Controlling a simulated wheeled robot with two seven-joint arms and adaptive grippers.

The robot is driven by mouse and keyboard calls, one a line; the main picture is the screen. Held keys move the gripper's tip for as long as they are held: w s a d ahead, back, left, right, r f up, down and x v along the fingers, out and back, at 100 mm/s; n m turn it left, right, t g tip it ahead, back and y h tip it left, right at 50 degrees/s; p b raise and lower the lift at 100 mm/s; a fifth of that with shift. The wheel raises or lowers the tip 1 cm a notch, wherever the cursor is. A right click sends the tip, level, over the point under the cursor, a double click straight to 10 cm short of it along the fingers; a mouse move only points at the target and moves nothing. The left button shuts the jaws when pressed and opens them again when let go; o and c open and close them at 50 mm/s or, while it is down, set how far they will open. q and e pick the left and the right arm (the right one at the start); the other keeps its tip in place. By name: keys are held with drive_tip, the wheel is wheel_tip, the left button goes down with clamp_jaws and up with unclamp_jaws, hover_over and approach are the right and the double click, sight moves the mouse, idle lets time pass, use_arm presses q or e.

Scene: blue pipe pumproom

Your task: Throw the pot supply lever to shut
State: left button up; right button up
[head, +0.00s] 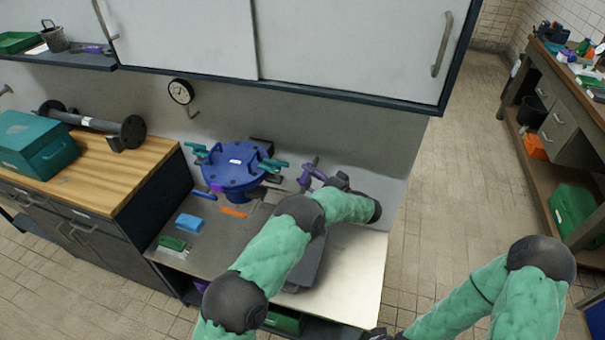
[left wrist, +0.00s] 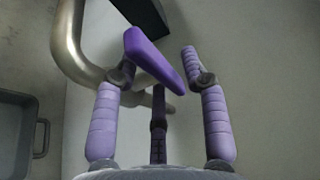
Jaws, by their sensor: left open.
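The supply lever (left wrist: 155,62) is a flat, bright purple bar lying slanted between the fingers of my left gripper (left wrist: 163,58) in the left wrist view. It covers the tip of the left finger. The fingers are lavender with dark joints, spread apart and not closed on the bar; I cannot tell whether they touch it. In the head view my left gripper (head: 312,173) is a small purple shape by the wall, right of the blue pot (head: 235,165), and the lever is hard to tell from it.
A silver bent pipe (left wrist: 75,45) runs behind the lever. A grey tray (left wrist: 14,140) lies to the left. Teal clamps ring the pot's lid. A wall cabinet (head: 350,45) hangs above, and a gauge (head: 181,91) is on the wall. Blue (head: 189,223) and green blocks lie on the bench.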

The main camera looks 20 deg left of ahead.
use_arm(q)
drive_tip(key=shift+x, duration=1.3)
drive_tip(key=shift+c, duration=0.3)
clamp_jaws()
